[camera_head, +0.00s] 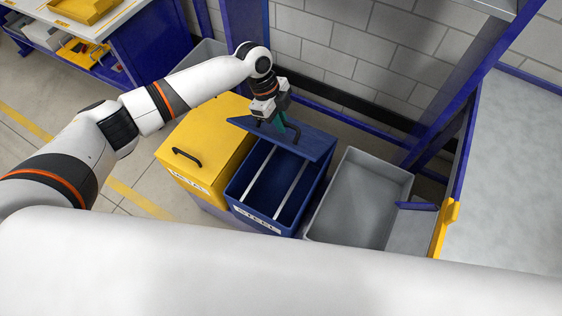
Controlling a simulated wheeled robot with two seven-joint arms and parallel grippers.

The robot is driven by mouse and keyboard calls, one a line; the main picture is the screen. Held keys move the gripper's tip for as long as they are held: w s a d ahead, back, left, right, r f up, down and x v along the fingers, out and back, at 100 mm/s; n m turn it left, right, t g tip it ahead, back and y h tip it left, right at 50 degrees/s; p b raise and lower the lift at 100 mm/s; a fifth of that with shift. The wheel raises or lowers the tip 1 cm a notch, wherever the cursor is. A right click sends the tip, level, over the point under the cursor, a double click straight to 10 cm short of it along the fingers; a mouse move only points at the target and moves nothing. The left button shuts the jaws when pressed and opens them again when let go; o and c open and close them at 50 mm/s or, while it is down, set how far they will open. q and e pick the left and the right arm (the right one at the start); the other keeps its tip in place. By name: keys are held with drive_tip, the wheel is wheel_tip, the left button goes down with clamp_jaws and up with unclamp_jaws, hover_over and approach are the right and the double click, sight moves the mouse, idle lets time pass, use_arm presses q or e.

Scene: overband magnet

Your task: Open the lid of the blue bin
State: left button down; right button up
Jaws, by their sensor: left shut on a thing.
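The blue bin (233,187) stands in the middle of the view, with a white label on its front. Its blue lid (318,146) is pushed toward the back, so the front of the bin is uncovered and two light bars show inside. A dark handle stands up from the lid. My left gripper (281,122) is at this handle, above the lid, and is shut on it. The fingertips are small and partly hidden by the gripper body. My right gripper does not show.
A yellow bin (215,150) with a closed lid and black handle stands left of the blue bin. An open grey bin (345,205) stands to its right. Blue frame posts and a block wall (345,40) are behind. A grey surface (515,180) lies at the right.

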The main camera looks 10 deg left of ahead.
use_arm(q)
drive_tip(key=w+d+r+b, duration=0.2)
drive_tip(key=w+r, duration=0.1)
drive_tip(key=w, duration=0.2)
drive_tip(key=shift+w+r, duration=0.2)
idle(0.6)
drive_tip(key=w+d+r+b, duration=0.2)
drive_tip(key=w+b, duration=0.4)
drive_tip(key=shift+r, duration=0.15)
idle(0.6)
